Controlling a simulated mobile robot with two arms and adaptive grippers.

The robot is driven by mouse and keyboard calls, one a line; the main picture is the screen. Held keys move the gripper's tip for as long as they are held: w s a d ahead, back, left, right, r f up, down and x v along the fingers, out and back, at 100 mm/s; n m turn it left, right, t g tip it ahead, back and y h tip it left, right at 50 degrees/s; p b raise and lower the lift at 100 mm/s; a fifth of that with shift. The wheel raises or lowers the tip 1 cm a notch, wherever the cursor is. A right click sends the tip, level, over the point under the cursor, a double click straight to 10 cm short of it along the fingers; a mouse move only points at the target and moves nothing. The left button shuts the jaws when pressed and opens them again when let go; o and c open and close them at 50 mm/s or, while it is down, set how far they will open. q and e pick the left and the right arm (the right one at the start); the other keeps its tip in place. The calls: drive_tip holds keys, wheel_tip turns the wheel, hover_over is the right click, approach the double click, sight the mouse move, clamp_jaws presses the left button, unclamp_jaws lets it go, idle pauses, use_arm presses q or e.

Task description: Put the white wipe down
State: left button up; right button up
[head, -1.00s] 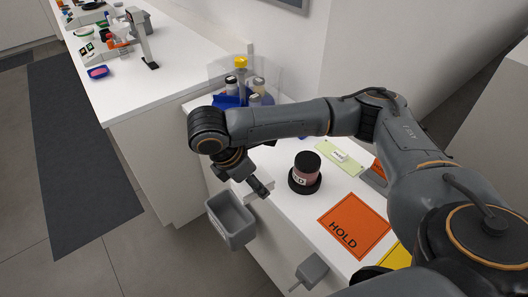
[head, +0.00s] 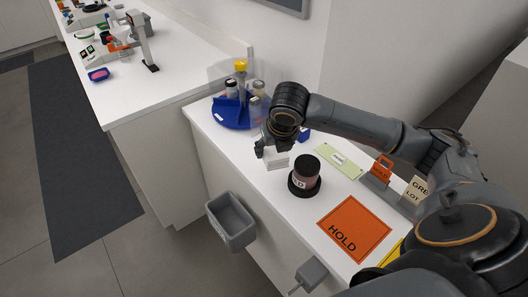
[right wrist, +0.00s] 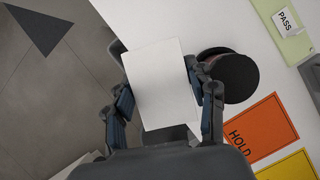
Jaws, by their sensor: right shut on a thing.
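The white wipe (right wrist: 163,85) shows as a flat pale block between the fingers in the right wrist view. My right gripper (right wrist: 165,105) is shut on it, with one finger at each side. In the head view the wipe (head: 277,162) is under my right gripper (head: 268,149), left of the dark-lidded jar (head: 306,170) and in front of the blue carousel. I cannot tell whether its underside touches the white counter (head: 262,185). My left gripper is not in view.
The jar stands close to the right of the wipe. A grey bin (head: 232,222) hangs at the counter's front. An orange HOLD mat (head: 354,228), a green PASS mat (head: 338,161) and the blue carousel (head: 232,115) with bottles lie around.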

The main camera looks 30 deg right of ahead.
drive_tip(key=w+d+f, duration=0.1)
drive_tip(key=w+f, duration=0.2)
drive_tip(key=w+d+f+p, duration=0.1)
drive_tip(key=w+d+f, duration=0.1)
drive_tip(key=w, duration=0.2)
drive_tip(key=w+d+f+p, duration=0.1)
drive_tip(key=w+f, duration=0.2)
drive_tip(key=shift+w+d+f, duration=0.2)
drive_tip(key=shift+w+f, duration=0.1)
drive_tip(key=shift+w, duration=0.1)
drive_tip(key=shift+w+f, duration=0.15)
drive_tip(key=shift+f, duration=0.1)
drive_tip(key=shift+d+f, duration=0.1)
drive_tip(key=shift+f, duration=1.55)
drive_tip(key=o, duration=1)
drive_tip(key=v, duration=1.2)
drive_tip(key=shift+r+b, duration=0.1)
drive_tip(key=shift+b, duration=0.25)
